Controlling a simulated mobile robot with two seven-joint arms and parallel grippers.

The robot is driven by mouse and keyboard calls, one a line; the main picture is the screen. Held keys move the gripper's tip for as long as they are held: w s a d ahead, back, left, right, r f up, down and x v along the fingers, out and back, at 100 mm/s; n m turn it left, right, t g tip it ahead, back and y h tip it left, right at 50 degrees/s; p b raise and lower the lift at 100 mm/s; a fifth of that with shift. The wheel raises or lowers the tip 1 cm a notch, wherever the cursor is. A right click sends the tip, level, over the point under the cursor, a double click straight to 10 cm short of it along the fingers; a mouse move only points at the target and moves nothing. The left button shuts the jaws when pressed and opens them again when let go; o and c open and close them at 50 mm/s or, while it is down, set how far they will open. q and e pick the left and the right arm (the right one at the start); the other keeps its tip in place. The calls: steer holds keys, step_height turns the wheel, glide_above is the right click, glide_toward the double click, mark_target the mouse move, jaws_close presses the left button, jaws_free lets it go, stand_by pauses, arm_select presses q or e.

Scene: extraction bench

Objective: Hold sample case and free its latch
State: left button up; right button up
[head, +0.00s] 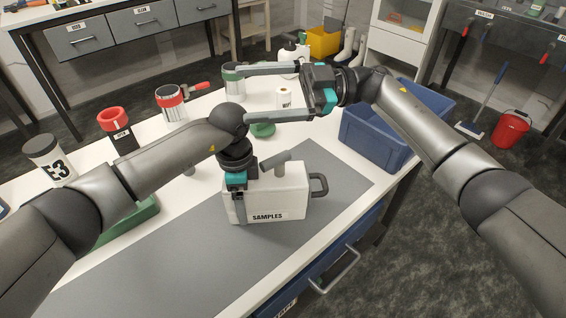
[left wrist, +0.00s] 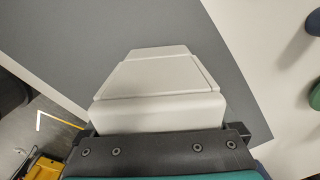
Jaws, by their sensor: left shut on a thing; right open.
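The white sample case (head: 285,203), marked SAMPLES, stands upright on the grey mat. It has a dark handle (head: 319,186) on its right end. My left gripper (head: 240,206) is shut on the left end of the case, with one finger against the front. In the left wrist view the pale case (left wrist: 160,75) extends away from the jaws. A grey bar (head: 275,161) slants up over the top of the case; I cannot tell if it is the latch. My right gripper (head: 245,95) is open and empty above and behind the case, fingers pointing left.
A blue bin (head: 375,138) stands right of the case. Behind it are a green item (head: 262,129), a white container (head: 284,97) and a red-banded can (head: 172,102). A green tray (head: 128,222) and a jar marked E3 (head: 48,158) are at left. The front mat (head: 160,275) is clear.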

steer(key=m+t+y, duration=0.2)
steer(key=m+t+h, duration=1.2)
steer(key=m+t, duration=0.4)
steer(key=t, duration=0.1)
glide_toward(279, 165)
steer(key=shift+x, duration=4.35)
steer(key=shift+r, duration=0.1)
steer(key=shift+c, duration=0.2)
steer(key=c, duration=1.3)
steer(key=shift+o, duration=0.2)
